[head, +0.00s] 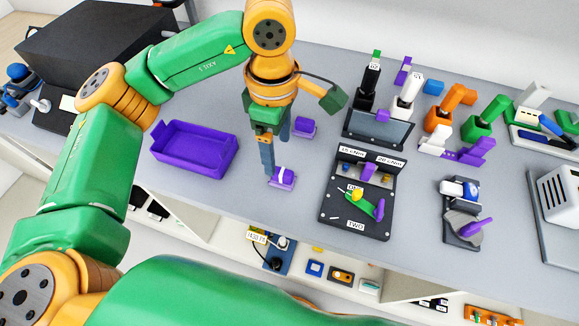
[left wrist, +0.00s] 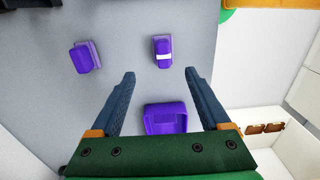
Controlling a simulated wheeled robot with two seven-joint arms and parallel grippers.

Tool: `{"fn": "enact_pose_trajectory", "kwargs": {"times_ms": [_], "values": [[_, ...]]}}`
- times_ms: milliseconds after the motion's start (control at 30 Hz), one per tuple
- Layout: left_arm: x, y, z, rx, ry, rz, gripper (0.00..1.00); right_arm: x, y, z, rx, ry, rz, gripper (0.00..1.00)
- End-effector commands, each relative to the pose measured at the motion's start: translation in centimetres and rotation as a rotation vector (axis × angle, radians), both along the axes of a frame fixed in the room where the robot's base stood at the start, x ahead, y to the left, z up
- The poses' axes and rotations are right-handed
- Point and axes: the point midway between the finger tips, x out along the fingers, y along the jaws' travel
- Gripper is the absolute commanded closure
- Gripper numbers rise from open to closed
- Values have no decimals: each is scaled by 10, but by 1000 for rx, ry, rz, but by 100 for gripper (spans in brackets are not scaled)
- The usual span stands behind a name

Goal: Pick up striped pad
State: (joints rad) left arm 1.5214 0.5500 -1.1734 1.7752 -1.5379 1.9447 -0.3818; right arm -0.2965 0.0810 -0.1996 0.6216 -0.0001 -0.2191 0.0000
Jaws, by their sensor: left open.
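The striped pad (head: 284,182) is a small purple block on a purple base with a white stripe across it, on the grey bench. It also shows in the left wrist view (left wrist: 163,49), just past the fingertips and roughly between their lines. My left gripper (head: 276,158) points down, open and empty, with one fingertip close to the pad's left side in the head view. Its two dark fingers stand apart in the left wrist view (left wrist: 160,74). I cannot tell the exact height of the fingertips above the bench. My right gripper is not in view.
A plain purple pad (head: 304,127) lies behind the striped one. A purple tray (head: 196,150) stands to the left. A black panel with knobs and labels (head: 343,213) stands to the right. Several tool holders fill the back right. The bench's front edge is close to the pad.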

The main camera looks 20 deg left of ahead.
Motion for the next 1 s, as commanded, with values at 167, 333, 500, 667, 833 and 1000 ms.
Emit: {"fn": "enact_pose_trajectory", "kwargs": {"times_ms": [167, 333, 500, 667, 833, 1000], "values": [[-1, 0, -17, 0, 4, 0, 20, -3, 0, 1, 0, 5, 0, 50], [-3, -8, -44, 0, 8, -1, 20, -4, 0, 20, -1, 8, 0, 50], [-2, -9, -73, -2, 3, 0, 20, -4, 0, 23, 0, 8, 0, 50], [-2, -9, -76, -2, 1, 0, 20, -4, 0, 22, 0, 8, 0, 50], [-2, -9, -76, -2, 1, 0, 52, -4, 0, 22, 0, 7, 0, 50], [-2, -9, -76, -2, 1, -1, 98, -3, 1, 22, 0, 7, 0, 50]]}}
